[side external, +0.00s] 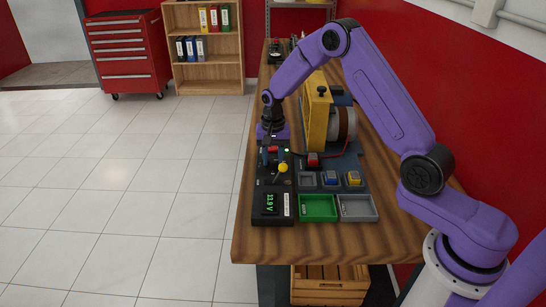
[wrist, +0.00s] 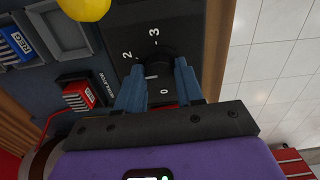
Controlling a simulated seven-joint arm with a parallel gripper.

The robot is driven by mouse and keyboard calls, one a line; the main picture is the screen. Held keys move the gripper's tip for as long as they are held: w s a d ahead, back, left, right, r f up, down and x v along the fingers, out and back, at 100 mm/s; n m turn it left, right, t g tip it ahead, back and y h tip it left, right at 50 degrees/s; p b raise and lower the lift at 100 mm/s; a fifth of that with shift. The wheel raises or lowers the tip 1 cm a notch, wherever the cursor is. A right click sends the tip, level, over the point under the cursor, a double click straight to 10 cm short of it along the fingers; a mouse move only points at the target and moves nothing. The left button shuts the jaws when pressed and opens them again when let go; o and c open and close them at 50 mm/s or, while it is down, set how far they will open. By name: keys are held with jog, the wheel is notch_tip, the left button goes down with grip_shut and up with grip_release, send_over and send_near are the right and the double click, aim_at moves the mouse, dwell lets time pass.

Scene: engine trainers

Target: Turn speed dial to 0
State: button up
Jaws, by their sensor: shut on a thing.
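The speed dial (wrist: 155,58) is a dark round knob on a black panel (wrist: 190,12) in the wrist view. The printed numbers 0, 2 and 3 show around it. A small pale mark shows beside the knob between the fingers; I cannot tell whether it is the pointer or a number. My gripper (wrist: 157,80) has its two blue fingers on either side of the knob, shut on it. In the side external view my gripper (side external: 271,132) points down at the far end of the black control box (side external: 262,183) and hides the dial.
A yellow round knob (side external: 283,167) and a red part (side external: 272,149) stand on the box near my gripper. A yellow engine block (side external: 317,112) rises close on the right. A green tray (side external: 318,207) and grey tray (side external: 372,207) lie at the bench's near end.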

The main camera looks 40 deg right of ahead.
aim_at(273, 160)
jog(key=n, duration=0.4)
jog(key=shift+n, duration=0.4)
jog(key=n, duration=0.9)
jog(key=shift+r, duration=0.1)
jog(key=shift+n, duration=1.8)
jog(key=o, duration=1)
jog(key=shift+o, duration=0.2)
notch_tip(273, 160, up, 17)
jog(key=shift+r, duration=0.2)
